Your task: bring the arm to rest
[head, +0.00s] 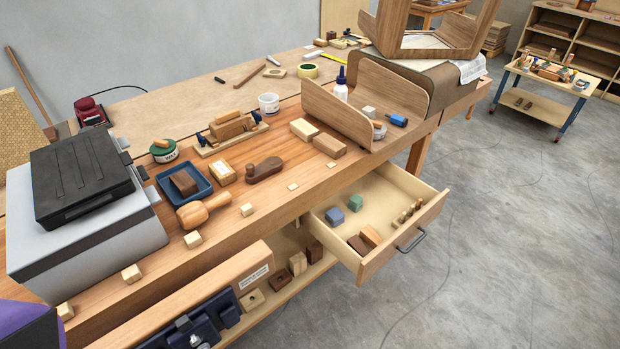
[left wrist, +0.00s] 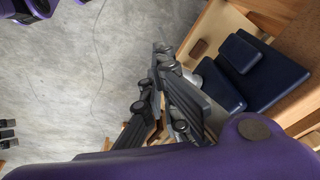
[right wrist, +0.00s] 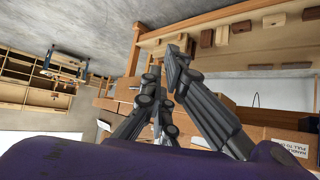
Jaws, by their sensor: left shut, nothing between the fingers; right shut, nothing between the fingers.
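My left gripper (left wrist: 158,62) shows in the left wrist view, shut and empty, with grey floor and the bench's side beyond its fingers. My right gripper (right wrist: 167,58) shows in the right wrist view, shut and empty, with cardboard boxes and a wooden shelf beyond it. Neither gripper shows in the head view; only a purple part of my arm is at its lower left corner. Nothing is seen held. I cannot tell how far each gripper is from the bench.
The workbench (head: 112,307) carries a grey machine with a black lid (head: 85,180), a blue tray (head: 163,178), a mallet (head: 203,210) and bent plywood (head: 340,115). An open drawer (head: 405,232) juts out in front. Dark blue cases (left wrist: 265,75) sit low beside my left gripper. Floor (head: 520,240) is clear at right.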

